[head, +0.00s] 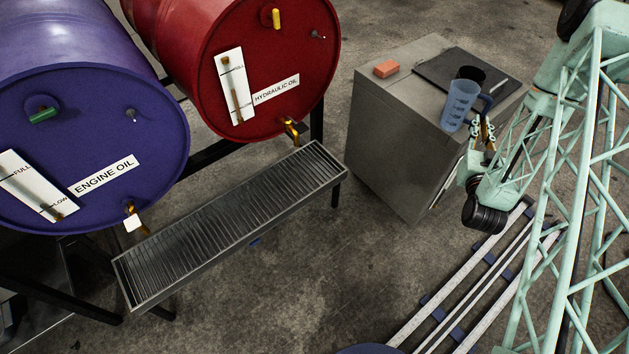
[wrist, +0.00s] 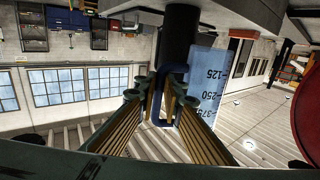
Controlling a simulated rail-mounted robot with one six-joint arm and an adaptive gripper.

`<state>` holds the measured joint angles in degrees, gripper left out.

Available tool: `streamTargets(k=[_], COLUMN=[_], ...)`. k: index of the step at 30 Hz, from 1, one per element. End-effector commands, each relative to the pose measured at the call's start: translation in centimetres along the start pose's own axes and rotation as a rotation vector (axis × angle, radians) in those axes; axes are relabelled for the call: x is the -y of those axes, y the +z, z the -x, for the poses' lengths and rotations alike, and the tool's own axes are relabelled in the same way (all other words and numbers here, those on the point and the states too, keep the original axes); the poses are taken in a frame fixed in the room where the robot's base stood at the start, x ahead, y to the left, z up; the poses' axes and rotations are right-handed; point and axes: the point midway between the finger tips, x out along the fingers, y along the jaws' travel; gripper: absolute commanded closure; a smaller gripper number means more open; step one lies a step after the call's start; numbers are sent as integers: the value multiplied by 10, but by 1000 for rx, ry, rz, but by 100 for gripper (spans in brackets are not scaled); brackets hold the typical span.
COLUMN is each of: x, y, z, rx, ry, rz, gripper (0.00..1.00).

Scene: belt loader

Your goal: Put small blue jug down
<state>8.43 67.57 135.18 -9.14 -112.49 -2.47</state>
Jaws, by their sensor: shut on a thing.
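The small blue jug (head: 459,105) is translucent and close to upright, at the cabinet's near right edge in the head view. My gripper (head: 484,128) is shut on its blue handle (head: 487,104). The wrist view shows the handle (wrist: 160,106) between my fingers and the jug's measuring marks (wrist: 207,85). I cannot tell whether the jug's base touches the cabinet top or hangs above it. A black vessel (head: 471,73) stands just behind the jug on the cabinet (head: 388,137), partly hidden by it.
A dark mat (head: 442,72) covers part of the cabinet top, with an orange block (head: 386,69) left of it. A blue engine oil drum (head: 90,130) and a red hydraulic oil drum (head: 255,60) lie above a grated drip tray (head: 235,220).

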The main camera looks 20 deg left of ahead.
Motion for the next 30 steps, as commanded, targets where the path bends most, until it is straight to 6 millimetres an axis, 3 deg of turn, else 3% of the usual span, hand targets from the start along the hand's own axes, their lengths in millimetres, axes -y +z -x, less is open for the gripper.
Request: streamTargets(k=[22, 26, 30], x=[3, 12, 35], y=[2, 10, 26], z=[-1, -4, -10], rx=[0, 3, 4], ry=[-5, -24, -68], rz=[0, -2, -6], gripper=[100, 100, 100])
